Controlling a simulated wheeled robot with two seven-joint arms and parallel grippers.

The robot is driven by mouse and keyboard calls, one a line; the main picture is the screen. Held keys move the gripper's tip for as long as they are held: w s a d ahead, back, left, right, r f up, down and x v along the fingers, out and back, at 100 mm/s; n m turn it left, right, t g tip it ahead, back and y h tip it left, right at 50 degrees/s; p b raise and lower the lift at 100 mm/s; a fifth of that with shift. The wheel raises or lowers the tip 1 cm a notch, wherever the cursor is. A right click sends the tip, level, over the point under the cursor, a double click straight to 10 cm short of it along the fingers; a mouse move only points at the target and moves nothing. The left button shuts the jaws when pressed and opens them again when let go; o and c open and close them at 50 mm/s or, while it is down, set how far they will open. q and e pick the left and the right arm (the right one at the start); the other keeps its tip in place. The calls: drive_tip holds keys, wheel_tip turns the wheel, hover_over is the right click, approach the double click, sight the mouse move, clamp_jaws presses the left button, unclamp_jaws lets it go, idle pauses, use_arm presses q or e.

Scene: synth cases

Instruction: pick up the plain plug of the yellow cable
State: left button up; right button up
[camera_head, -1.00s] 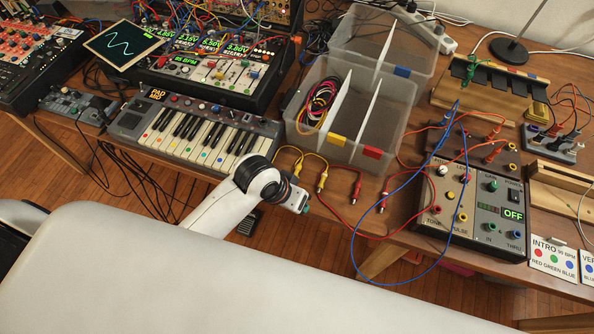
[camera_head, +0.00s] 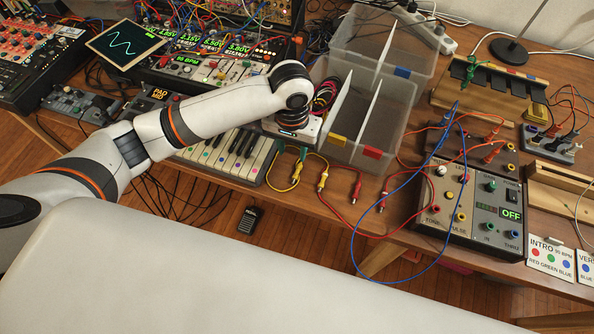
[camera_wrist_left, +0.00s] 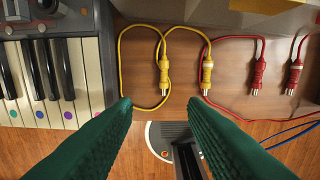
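The yellow cable (camera_wrist_left: 121,62) lies looped on the wooden table beside the keyboard, and it also shows in the head view (camera_head: 271,178). Its two yellow plugs lie side by side with metal tips toward the table's front edge: a left plug (camera_wrist_left: 164,72) and a right plug (camera_wrist_left: 207,72). I cannot tell for sure which is plain. My left gripper (camera_wrist_left: 159,104) is open and empty, its green fingers pointing down over the table edge. The left plug lies in line with the gap between them; the right one is near the right fingertip. My right gripper is not in view.
Red plugs (camera_wrist_left: 258,76) lie to the right. The keyboard (camera_wrist_left: 50,75) is close on the left. A clear divided box (camera_head: 350,130) stands behind the plugs. A blue cable (camera_head: 354,245) hangs over the front edge. A pedal (camera_head: 250,221) lies on the floor.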

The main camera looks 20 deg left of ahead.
use_arm(q)
hover_over(295, 177)
drive_tip(key=f, duration=0.5)
drive_tip(key=shift+w+a+f, duration=0.1)
drive_tip(key=shift+a, duration=0.2)
drive_tip(key=shift+d+f, duration=0.15)
drive_tip(key=shift+f, duration=1.25)
drive_tip(key=shift+d+f, duration=0.1)
drive_tip(key=shift+f, duration=1.25)
drive_tip(key=shift+c, duration=0.3)
clamp_jaws()
